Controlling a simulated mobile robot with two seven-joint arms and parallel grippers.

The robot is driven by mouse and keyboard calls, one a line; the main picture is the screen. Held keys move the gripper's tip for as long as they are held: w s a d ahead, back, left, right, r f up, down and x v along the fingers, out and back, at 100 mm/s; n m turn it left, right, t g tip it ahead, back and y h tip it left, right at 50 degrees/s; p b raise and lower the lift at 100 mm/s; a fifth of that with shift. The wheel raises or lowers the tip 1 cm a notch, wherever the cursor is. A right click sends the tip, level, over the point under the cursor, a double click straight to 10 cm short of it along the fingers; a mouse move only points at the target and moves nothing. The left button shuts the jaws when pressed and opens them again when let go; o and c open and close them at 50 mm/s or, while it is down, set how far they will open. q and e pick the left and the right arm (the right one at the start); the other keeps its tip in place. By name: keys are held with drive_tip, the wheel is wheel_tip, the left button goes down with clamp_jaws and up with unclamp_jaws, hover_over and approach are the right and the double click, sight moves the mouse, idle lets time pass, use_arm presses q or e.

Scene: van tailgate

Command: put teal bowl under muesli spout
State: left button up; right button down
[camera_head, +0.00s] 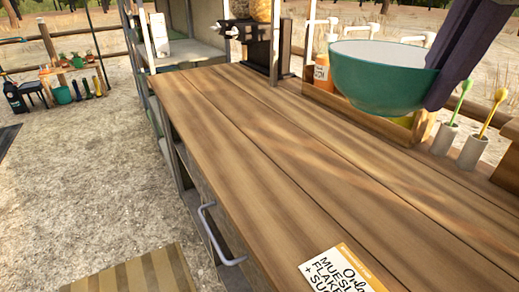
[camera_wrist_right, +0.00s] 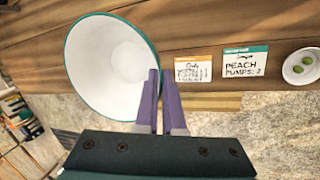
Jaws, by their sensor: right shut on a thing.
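The teal bowl (camera_head: 375,78), white inside, is held in the air above the right part of the wooden counter, a little tilted. My right gripper (camera_head: 437,98), purple, is shut on its right rim. In the right wrist view the bowl (camera_wrist_right: 108,58) shows its white inside, empty, with the purple fingers (camera_wrist_right: 163,85) pinching its rim. A dark dispenser (camera_head: 258,45) with golden contents at its top stands at the counter's far end, cut off by the frame. I cannot clearly make out which part is the muesli spout. My left gripper is not in view.
The middle of the wooden counter (camera_head: 265,130) is clear. An order card (camera_head: 345,275) lies at its front. A wooden caddy (camera_head: 340,103) with an orange bottle (camera_head: 322,72) stands behind the bowl. Grey cups (camera_head: 474,152) holding a green and a yellow utensil stand at right.

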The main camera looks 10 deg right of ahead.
wheel_tip(320, 180, down, 15)
drive_tip(key=b, duration=0.3)
drive_tip(key=shift+s+f+b, duration=0.1)
drive_tip(key=shift+f+b, duration=0.05)
drive_tip(key=shift+b, duration=0.15)
wheel_tip(320, 180, down, 4)
drive_tip(key=shift+f+b, duration=0.1)
drive_tip(key=shift+b, duration=0.5)
drive_tip(key=shift+f, duration=0.1)
drive_tip(key=c, duration=1.5)
unclamp_jaws()
drive_tip(key=shift+f, duration=0.1)
drive_tip(key=o, duration=0.5)
